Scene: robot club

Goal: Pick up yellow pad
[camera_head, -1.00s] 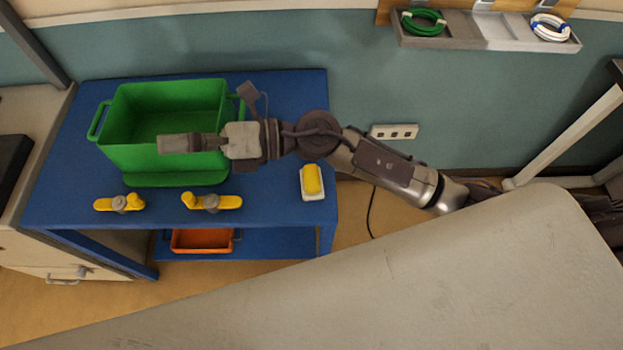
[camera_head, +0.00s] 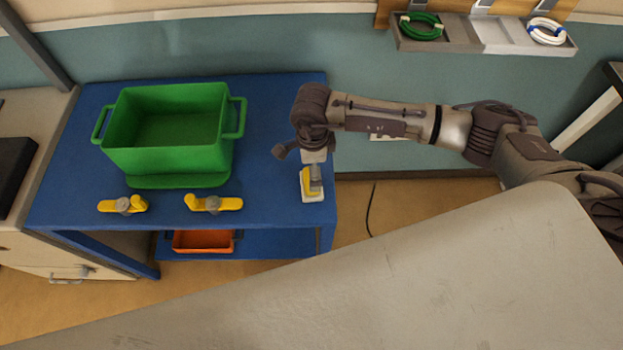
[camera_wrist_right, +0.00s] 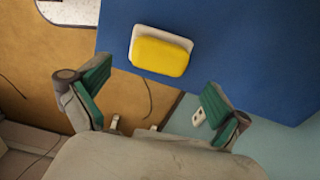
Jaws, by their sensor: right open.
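The yellow pad (camera_head: 306,184) rests on a white holder (camera_head: 313,198) near the right edge of the blue table. My right gripper (camera_head: 314,180) hangs over the pad and partly hides it in the head view. In the right wrist view the pad (camera_wrist_right: 160,56) lies beyond the fingertips, with the white holder (camera_wrist_right: 134,40) showing along its edge. The right gripper (camera_wrist_right: 155,98) is open there, its two green-lined fingers wide apart with nothing between them. My left gripper is not in view.
A green bin (camera_head: 170,165) stands on the blue table (camera_head: 270,135), left of the pad. Two yellow-handled items (camera_head: 122,205) (camera_head: 214,203) lie along the front edge. An orange tray (camera_head: 203,241) sits on the lower shelf. A pale surface (camera_head: 400,280) fills the foreground.

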